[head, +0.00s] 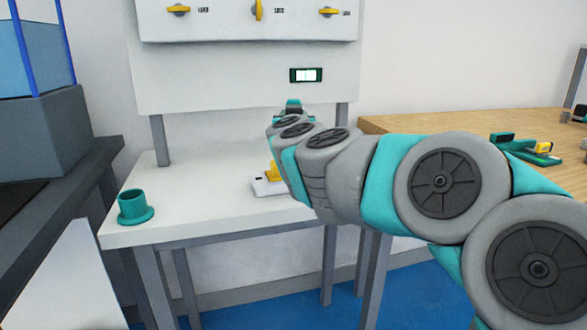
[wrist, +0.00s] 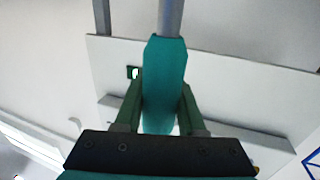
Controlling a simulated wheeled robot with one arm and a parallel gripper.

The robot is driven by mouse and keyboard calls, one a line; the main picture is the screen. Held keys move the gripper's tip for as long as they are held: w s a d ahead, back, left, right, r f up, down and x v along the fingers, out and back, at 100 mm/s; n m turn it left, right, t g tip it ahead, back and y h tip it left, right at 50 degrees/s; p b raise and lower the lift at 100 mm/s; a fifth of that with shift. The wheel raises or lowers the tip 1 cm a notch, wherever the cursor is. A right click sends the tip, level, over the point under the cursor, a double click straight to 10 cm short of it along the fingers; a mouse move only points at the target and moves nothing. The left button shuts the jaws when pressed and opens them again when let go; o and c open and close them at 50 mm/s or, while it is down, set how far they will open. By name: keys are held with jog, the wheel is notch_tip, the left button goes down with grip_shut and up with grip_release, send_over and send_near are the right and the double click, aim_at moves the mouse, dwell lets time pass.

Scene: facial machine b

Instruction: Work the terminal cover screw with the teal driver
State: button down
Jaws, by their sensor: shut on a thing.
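In the wrist view my gripper (wrist: 162,98) is shut on the teal driver (wrist: 165,70), with a dark green finger on each side of the handle. The driver's grey shaft (wrist: 171,17) runs away from the gripper and out of the top of the picture, so its tip is not seen. In the head view my arm reaches over the white table toward the machine's panel, and its links hide the gripper's jaws and the driver. I cannot make out the terminal cover screw in either view.
The white panel (head: 210,75) carries a small green-framed display (head: 305,75), with yellow knobs above. On the white table (head: 175,232) stand a teal cup-shaped holder (head: 132,206) and a white block (head: 268,188) with a yellow lever. A wooden table (head: 420,122) stands at right.

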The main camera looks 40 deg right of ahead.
jog(key=shift+r+p, duration=0.15)
jog(key=shift+p, duration=0.25)
jog(key=shift+s+d+m+g+h+p, duration=0.15)
jog(key=shift+m+g+h+p, duration=0.25)
jog(key=shift+m+g+h, duration=0.5)
jog(key=shift+s+d+m+g+h+p, duration=0.15)
jog(key=shift+m+g+h+p, duration=0.25)
jog(key=shift+m+g+h, duration=0.5)
jog(key=shift+s+d+m+g+h+p, duration=0.15)
jog(key=shift+m+g+h+p, duration=0.35)
jog(key=shift+g, duration=0.6)
